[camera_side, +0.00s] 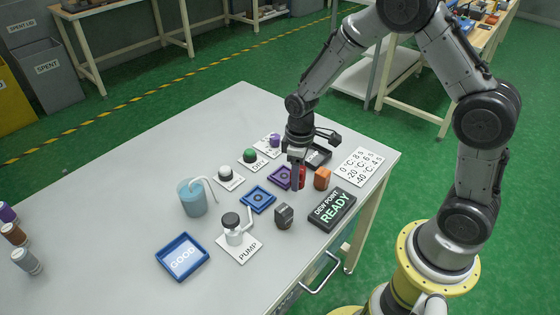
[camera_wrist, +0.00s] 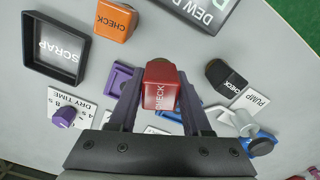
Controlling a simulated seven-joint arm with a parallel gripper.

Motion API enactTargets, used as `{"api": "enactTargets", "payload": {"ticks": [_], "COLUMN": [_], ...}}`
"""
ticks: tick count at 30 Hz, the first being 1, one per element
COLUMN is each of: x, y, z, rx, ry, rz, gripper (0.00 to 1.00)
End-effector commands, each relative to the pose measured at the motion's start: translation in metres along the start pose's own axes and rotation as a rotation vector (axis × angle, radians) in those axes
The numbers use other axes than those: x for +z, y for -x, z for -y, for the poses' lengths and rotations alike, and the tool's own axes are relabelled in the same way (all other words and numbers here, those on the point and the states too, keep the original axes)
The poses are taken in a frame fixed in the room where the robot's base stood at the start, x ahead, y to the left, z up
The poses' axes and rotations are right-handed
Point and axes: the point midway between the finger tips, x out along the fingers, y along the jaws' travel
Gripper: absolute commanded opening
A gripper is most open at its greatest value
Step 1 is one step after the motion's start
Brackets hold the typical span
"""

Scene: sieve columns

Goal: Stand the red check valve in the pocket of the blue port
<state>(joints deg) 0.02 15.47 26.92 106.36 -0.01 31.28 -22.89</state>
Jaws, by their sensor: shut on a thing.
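The red check valve (camera_wrist: 160,88) is gripped between the two fingers of my gripper (camera_wrist: 160,95), with its CHECK label facing the wrist camera. In the side view the valve (camera_side: 302,173) is partly hidden behind a finger of my gripper (camera_side: 298,178). I cannot tell whether its base is clear of the table. The blue port (camera_side: 258,199) lies flat to the left and nearer the front in the side view, apart from the valve, with no valve standing in it. In the wrist view it is mostly hidden behind the fingers.
A purple port (camera_side: 281,178) is close beside my gripper. An orange check valve (camera_side: 322,179), a black check valve (camera_side: 284,216), the dew point display (camera_side: 332,210) and the scrap tray (camera_wrist: 40,68) stand around it. The pump (camera_side: 235,230) and beaker (camera_side: 192,198) are near the blue port.

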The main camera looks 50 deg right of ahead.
Motion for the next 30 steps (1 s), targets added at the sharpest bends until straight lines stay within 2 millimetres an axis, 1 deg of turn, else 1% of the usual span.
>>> {"api": "enactTargets", "payload": {"ticks": [1,4,7,14,17,22,26,30], "x": [-0.008,-0.018,-0.021,-0.020,-0.018,-0.006,0.002,0.010], "y": [0.000,0.003,0.004,0.005,0.005,0.005,0.012,0.024], "z": [-0.003,-0.008,-0.009,-0.008,-0.008,-0.003,0.004,0.013], "rx": [0.001,0.001,0.000,0.000,0.000,0.000,0.000,-0.001], "ry": [-0.076,-0.212,-0.311,-0.443,-0.540,-0.816,-1.049,-1.294], "rz": [-0.002,-0.003,-0.001,-0.001,-0.001,0.000,-0.003,-0.005], "gripper": [0.00,0.00,0.00,0.00,0.00,0.00,0.00,0.00]}}
